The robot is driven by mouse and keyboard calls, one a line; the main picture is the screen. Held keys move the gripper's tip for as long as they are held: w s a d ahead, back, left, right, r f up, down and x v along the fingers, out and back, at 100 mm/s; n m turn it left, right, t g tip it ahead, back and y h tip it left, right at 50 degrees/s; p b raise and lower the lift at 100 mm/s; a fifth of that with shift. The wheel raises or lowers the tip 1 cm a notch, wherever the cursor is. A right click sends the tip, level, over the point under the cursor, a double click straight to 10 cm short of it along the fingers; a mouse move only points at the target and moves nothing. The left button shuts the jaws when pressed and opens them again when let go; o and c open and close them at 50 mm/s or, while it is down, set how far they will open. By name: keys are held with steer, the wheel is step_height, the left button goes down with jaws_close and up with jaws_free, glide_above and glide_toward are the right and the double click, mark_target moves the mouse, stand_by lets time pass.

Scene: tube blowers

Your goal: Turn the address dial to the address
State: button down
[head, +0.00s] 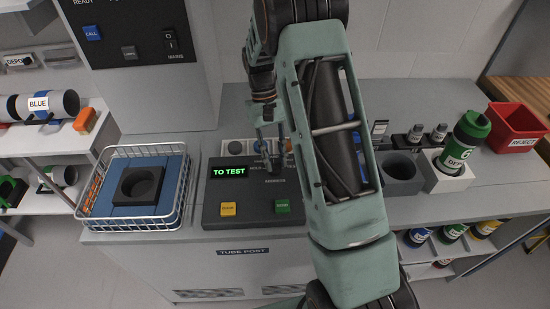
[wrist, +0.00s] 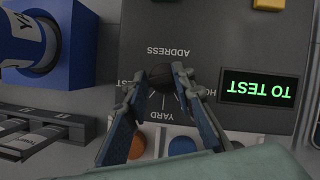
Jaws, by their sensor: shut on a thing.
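The address dial (wrist: 157,73) is a small dark knob on the dark grey console, below the upside-down word ADDRESS in the wrist view. My gripper (wrist: 159,84) is shut on the dial, one finger on each side. The YARD label (wrist: 159,114) shows between the fingers; other labels around the dial are partly covered. The display (wrist: 260,88) reads TO TEST in green, and also shows in the head view (head: 229,171). In the head view my gripper (head: 272,158) is over the back of the console (head: 252,218), and the dial is hard to make out. I cannot read its pointer.
A yellow button (head: 228,209) and a green button (head: 282,206) are at the console's front. A wire basket (head: 188,180) stands left. Right are a grey holder (head: 402,187), a green-capped canister (head: 464,140) and a red REJECT bin (head: 515,126). A blue holder (wrist: 70,45) is beside the console.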

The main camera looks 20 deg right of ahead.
steer(key=c, duration=1.6)
jaws_free()
steer(key=v, duration=1.2)
